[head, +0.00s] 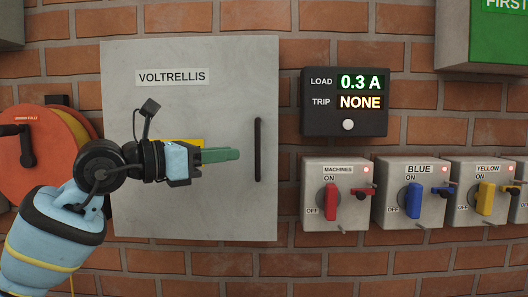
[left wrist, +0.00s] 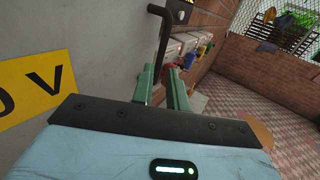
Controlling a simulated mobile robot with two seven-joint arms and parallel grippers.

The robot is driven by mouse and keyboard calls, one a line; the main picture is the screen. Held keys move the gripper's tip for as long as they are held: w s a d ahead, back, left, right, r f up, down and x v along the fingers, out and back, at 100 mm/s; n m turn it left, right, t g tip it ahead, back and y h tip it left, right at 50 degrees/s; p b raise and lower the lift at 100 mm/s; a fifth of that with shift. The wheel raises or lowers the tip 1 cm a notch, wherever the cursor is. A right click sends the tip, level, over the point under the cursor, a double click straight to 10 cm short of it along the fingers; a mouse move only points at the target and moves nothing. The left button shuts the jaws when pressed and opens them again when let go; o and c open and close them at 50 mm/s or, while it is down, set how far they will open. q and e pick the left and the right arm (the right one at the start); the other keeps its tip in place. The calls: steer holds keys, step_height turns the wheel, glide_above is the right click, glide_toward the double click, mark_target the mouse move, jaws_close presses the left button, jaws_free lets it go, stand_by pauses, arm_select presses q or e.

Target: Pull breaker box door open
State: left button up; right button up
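The breaker box door (head: 200,85) is a grey panel labelled VOLTRELLIS on the brick wall, and it looks shut. Its black vertical bar handle (head: 257,150) is near the right edge. My left gripper (head: 238,154) is in front of the door, with its green fingers pointing right toward the handle and a small gap before it. In the left wrist view, the left gripper (left wrist: 162,74) has a gap between its fingers and holds nothing. The handle (left wrist: 162,30) is beyond the fingertips there. My right gripper is not in view.
A yellow sign (left wrist: 35,88) on the door is partly hidden by my arm in the head view. Right of the door are a load display (head: 345,102) and several switch boxes, including the machines switch (head: 333,198). An orange reel (head: 40,150) is at left.

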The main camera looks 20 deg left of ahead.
mark_target(253, 150)
arm_select(q)
steer(key=p+x, duration=0.1)
steer(key=x, duration=0.5)
steer(key=shift+w+d+r, duration=0.1)
steer(key=shift+w+d, duration=0.1)
steer(key=shift+d, duration=0.05)
steer(key=shift+w+d, duration=0.35)
steer(key=shift+w, duration=0.15)
jaws_close()
